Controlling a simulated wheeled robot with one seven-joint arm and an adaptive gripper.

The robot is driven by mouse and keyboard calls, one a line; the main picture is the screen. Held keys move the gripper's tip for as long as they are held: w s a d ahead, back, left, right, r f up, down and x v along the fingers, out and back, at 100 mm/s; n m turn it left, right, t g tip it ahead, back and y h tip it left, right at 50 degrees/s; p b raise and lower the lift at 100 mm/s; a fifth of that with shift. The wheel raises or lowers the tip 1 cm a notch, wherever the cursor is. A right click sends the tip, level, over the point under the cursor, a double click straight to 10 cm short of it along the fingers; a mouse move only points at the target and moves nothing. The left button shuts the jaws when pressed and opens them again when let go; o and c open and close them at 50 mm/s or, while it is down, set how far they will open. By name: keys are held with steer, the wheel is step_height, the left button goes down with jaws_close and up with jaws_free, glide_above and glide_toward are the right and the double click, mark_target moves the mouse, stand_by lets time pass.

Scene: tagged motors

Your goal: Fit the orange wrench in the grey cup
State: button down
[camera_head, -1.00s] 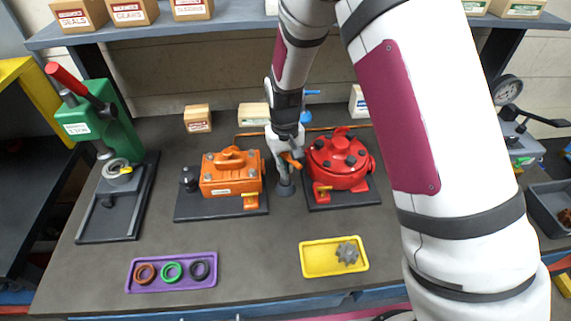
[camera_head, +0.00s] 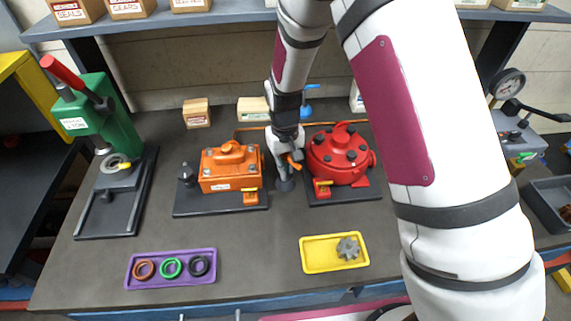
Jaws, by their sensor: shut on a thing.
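My gripper (camera_head: 287,155) is at the middle of the bench, between the orange motor and the red motor. It is shut on the orange wrench (camera_head: 294,164), of which only a short orange part shows beside the fingers. The grey cup (camera_head: 285,184) stands on the bench right below the gripper. The gripper and wrench overlap the cup's top in this view, so I cannot tell whether the wrench's lower end is inside the cup or above it.
The orange motor (camera_head: 230,168) stands close on the left and the red motor (camera_head: 340,155) close on the right, each on a dark plate. A purple tray (camera_head: 170,283) with rings and a yellow tray (camera_head: 318,265) with a gear lie in front. The bench between the trays is clear.

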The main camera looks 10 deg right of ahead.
steer(key=shift+f, duration=0.45)
steer(key=c, duration=1.7)
jaws_free()
steer(key=shift+o, duration=0.2)
steer(key=shift+r, duration=0.1)
steer(key=shift+r+p, duration=0.65)
steer(key=shift+r, duration=2.3)
step_height(320, 180, up, 12)
